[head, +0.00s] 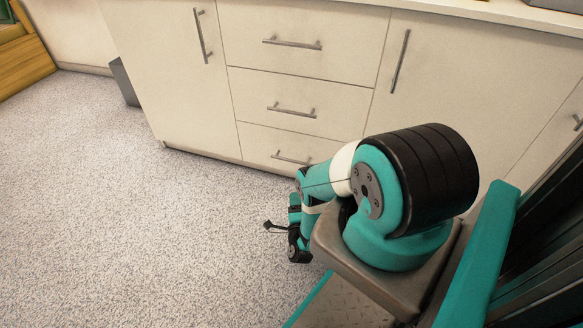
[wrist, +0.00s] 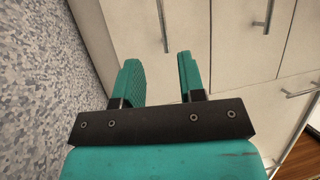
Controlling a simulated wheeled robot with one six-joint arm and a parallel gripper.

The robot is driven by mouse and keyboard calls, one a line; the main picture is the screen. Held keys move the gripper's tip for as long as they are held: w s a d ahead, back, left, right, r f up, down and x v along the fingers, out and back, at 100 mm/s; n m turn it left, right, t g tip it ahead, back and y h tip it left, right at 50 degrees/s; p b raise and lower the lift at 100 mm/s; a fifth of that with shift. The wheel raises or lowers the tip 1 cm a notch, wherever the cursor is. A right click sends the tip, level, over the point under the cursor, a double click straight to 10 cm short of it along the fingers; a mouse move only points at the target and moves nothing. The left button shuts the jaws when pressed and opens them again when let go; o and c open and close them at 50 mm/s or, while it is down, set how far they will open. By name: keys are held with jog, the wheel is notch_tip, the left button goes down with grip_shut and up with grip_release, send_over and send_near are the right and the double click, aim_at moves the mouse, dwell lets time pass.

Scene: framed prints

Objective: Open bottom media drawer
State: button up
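The bottom media drawer (head: 262,148) is the lowest of three cream drawers, and its front sits flush with the cabinet. Its slim metal handle (head: 291,158) shows just above and left of my arm. In the wrist view, which is turned sideways, the bottom drawer's handle (wrist: 163,25) appears beyond the fingertips, roughly in line with the gap between them. My gripper (wrist: 161,70) is open, with two teal fingers apart and nothing between them. It is apart from the handle. In the head view my arm reaches down low before the cabinet, and the fingers are hard to make out there.
The middle drawer (head: 305,97) and top drawer (head: 340,42) are shut above. Doors with upright handles flank them, including the right door (head: 465,80). Speckled carpet (head: 120,210) is clear at the left. A dark grey box (head: 124,82) stands beside the cabinet's left end.

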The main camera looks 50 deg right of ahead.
aim_at(292, 161)
jog(key=shift+b+x, duration=4.5)
jog(key=shift+x, duration=4.05)
grip_shut()
